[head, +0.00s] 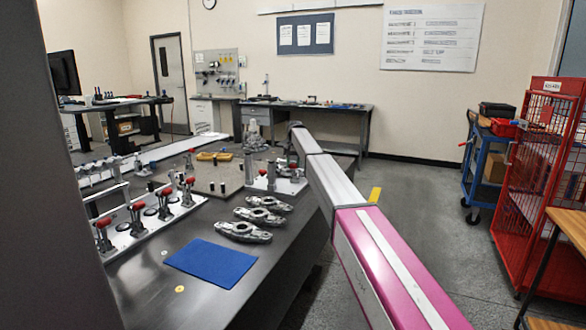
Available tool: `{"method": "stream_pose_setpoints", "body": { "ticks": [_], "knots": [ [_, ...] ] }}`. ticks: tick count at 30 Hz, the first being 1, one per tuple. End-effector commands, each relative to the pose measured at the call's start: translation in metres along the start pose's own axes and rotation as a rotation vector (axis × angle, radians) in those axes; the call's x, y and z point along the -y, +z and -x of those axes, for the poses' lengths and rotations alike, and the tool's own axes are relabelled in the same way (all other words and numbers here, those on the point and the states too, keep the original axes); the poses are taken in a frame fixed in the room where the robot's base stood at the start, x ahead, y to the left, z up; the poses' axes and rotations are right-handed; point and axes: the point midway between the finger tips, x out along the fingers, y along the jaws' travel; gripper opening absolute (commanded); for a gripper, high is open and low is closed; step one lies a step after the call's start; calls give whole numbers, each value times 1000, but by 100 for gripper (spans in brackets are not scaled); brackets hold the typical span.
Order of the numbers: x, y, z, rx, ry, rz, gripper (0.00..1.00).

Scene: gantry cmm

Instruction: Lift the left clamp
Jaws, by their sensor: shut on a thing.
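Several toggle clamps with red handles stand on the table in the head view. One small plate (284,186) at the table's middle right carries upright clamp posts, with a post (249,169) at its left and a red-handled clamp (294,170) at its right. A long white fixture rail (150,222) at the left carries a row of red-handled clamps (137,218). I cannot tell for sure which clamp is the left one. My long arm reaches from the lower right toward the plate. My gripper is hidden beyond the arm, so its grip cannot be made out.
Several grey metal castings (244,232) lie in front of the small plate. A blue mat (211,263) lies near the front, and a yellow cloth (213,156) farther back. A red cage (540,170) and a blue cart (486,165) stand right. Open floor lies between.

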Motion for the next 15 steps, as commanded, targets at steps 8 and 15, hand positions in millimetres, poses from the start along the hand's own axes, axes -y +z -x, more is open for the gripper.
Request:
{"method": "stream_pose_setpoints", "body": {
  "ticks": [8, 15],
  "knots": [
    [0, -7, 7, 86, 0, 0, 2],
    [0, -8, 8, 101, 0, 0, 2]
  ]
}}
